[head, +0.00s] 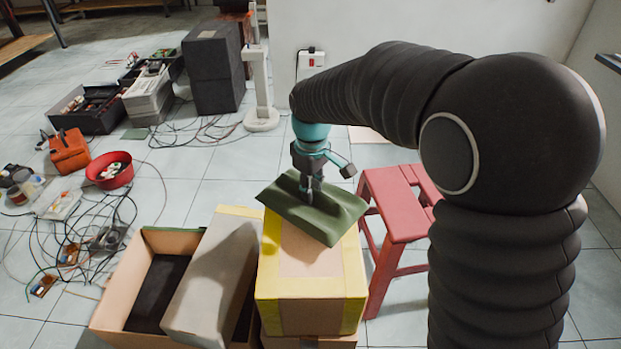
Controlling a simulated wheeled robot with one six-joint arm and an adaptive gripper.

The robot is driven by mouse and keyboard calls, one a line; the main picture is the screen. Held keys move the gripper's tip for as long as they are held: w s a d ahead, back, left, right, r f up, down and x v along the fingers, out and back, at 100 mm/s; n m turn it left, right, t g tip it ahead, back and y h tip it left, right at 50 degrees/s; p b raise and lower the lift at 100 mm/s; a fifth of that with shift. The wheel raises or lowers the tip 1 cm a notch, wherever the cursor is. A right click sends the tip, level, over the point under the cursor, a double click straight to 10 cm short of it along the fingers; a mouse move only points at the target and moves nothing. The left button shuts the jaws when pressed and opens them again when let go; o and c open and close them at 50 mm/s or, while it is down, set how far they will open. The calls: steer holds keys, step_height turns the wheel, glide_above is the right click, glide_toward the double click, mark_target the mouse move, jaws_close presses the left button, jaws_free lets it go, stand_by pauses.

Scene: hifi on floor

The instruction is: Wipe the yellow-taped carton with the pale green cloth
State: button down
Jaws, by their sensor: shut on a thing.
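The yellow-taped carton (310,285) stands in the lower middle of the head view, on top of another box. Yellow tape runs along its edges. The green cloth (328,218) lies draped over the back part of the carton's top and hangs past its edges on both sides. It looks a muted green. My gripper (312,196) comes down from above and is shut on the cloth near its middle. The fingertips are partly hidden in the folds. The cloth appears to touch the carton's top, and the back edge of the top is hidden beneath it.
A red stool (395,205) stands close to the carton's right. An open box (118,295) with a grey block (210,285) leaning in it stands at its left. Loose cables (85,235), a red bowl (110,170) and an orange bag (70,150) lie on the floor at far left.

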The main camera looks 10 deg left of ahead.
steer(key=shift+r, duration=1.45)
